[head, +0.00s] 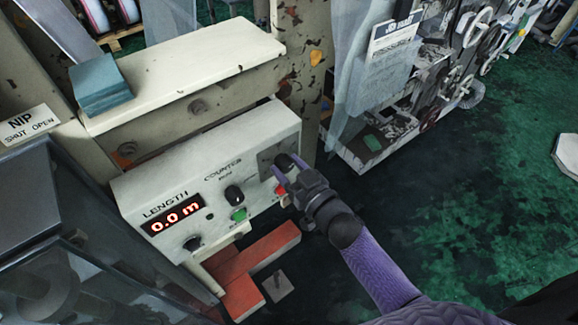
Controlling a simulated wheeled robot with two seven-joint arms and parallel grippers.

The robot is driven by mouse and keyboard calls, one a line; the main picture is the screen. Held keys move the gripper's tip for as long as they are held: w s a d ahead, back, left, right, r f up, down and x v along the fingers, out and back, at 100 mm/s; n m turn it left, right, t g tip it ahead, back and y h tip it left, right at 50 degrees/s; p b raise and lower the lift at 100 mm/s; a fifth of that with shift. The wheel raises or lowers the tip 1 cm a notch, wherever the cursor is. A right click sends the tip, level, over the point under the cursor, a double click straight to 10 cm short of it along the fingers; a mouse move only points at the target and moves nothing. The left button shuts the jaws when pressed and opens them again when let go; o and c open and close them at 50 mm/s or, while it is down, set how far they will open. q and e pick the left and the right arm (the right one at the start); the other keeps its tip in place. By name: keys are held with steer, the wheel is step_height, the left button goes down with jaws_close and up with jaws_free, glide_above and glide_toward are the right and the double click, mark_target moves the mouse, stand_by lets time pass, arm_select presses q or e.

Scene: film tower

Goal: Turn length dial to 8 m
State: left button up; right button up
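The cream control box (150,180) has a red lit display (173,214) under the word LENGTH, and it reads 0.0 m. A small black dial (193,243) sits just below this display. My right gripper (288,168) is at the box's right end, well to the right of the length dial. My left gripper is not in view.
A black knob (234,193) under COUNTER, a green button (239,213) and a red button (281,191) are between the length dial and my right gripper. A red-orange bracket (250,262) lies below the box. A cream ledge with a teal block (101,84) is above.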

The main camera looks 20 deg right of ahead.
steer(key=c, duration=0.5)
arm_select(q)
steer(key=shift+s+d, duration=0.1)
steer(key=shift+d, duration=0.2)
arm_select(e)
jaws_close()
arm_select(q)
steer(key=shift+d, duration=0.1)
